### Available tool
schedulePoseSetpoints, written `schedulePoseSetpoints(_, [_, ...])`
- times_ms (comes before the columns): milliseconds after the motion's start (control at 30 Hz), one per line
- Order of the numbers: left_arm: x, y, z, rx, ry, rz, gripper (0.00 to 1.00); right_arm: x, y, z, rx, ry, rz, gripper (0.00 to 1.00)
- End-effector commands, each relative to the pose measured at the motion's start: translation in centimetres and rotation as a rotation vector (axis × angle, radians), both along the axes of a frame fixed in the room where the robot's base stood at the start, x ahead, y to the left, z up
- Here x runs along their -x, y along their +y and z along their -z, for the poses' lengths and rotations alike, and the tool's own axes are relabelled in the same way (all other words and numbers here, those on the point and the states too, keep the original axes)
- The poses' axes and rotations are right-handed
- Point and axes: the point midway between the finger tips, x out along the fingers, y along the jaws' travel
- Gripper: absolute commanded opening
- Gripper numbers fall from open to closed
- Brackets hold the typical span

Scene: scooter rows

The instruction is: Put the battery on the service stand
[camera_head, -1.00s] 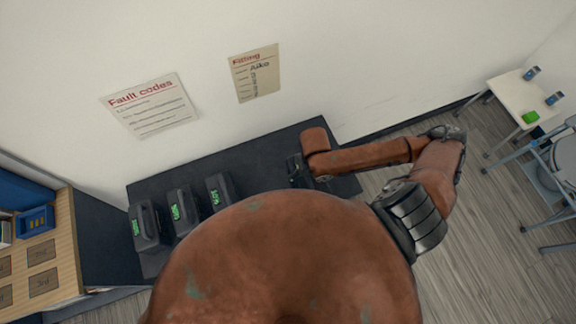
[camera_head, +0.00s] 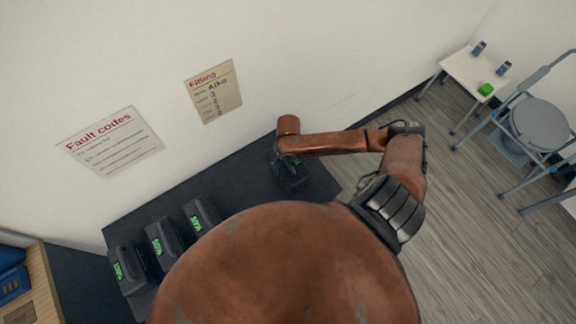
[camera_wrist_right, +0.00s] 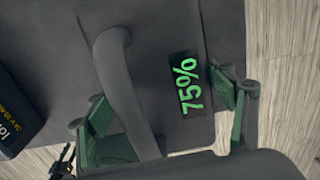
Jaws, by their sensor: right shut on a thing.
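The battery (camera_wrist_right: 155,60) fills the right wrist view, dark grey with a loop handle and a green 75% readout. My right gripper (camera_wrist_right: 165,120) is shut on it, a green-and-black finger on either side of the handle. In the head view the battery (camera_head: 294,176) is a small dark block, partly hidden under my brown right arm, over the right end of a dark bench (camera_head: 245,172). I cannot tell whether it touches the bench. My left gripper is not in view. I cannot tell for certain which thing is the service stand.
Several similar batteries (camera_head: 166,244) with green readouts stand on the bench's left part. Wooden floor between bench and frame is clear.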

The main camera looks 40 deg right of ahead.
Motion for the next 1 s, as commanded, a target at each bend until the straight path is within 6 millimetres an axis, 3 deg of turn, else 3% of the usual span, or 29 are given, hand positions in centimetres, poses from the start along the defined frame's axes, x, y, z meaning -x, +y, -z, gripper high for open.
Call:
schedulePoseSetpoints(167, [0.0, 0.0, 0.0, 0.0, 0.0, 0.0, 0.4, -0.6, -0.3, 0.3, 0.001, -0.007, 0.0, 0.17])
schedulePoseSetpoints(500, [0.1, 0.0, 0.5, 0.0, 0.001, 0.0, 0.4, -0.7, -0.5, 3.6, 0.001, -0.005, -0.001, 0.17])
schedulePoseSetpoints(867, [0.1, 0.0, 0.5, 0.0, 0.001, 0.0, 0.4, -0.8, -0.5, 3.8, 0.001, -0.007, -0.002, 0.17])
schedulePoseSetpoints(900, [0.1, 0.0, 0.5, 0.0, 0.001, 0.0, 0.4, -0.5, -0.5, 4.0, 0.001, -0.001, -0.001, 0.78])
schedulePoseSetpoints(1000, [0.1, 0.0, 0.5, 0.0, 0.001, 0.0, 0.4, -0.5, -0.5, 4.0, 0.001, -0.001, -0.001, 0.84])
